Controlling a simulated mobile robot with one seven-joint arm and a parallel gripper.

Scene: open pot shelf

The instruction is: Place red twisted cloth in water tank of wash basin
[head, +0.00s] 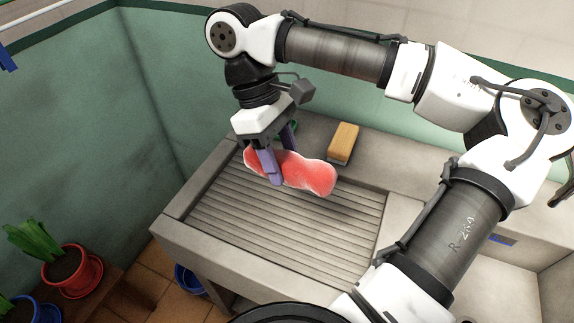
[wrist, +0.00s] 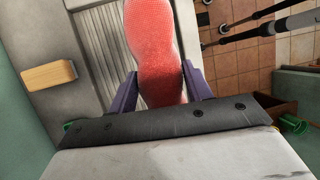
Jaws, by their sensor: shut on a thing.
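The red twisted cloth (head: 303,174) is held between the purple fingers of my gripper (head: 270,168), above the ribbed washboard part of the grey wash basin (head: 215,232). My gripper is shut on the cloth near its left end, and the rest sticks out to the right. In the wrist view the cloth (wrist: 158,45) lies between both fingers (wrist: 160,92). The basin's water tank (head: 490,285) seems to be the recess at the lower right in the head view. My arm hides part of it.
A tan block with a grey base (head: 343,143) stands on the basin's back ledge; it also shows in the wrist view (wrist: 48,75). A green item behind my gripper is mostly hidden. A red pot (head: 78,275) with a plant and a blue pot (head: 188,280) stand at the left.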

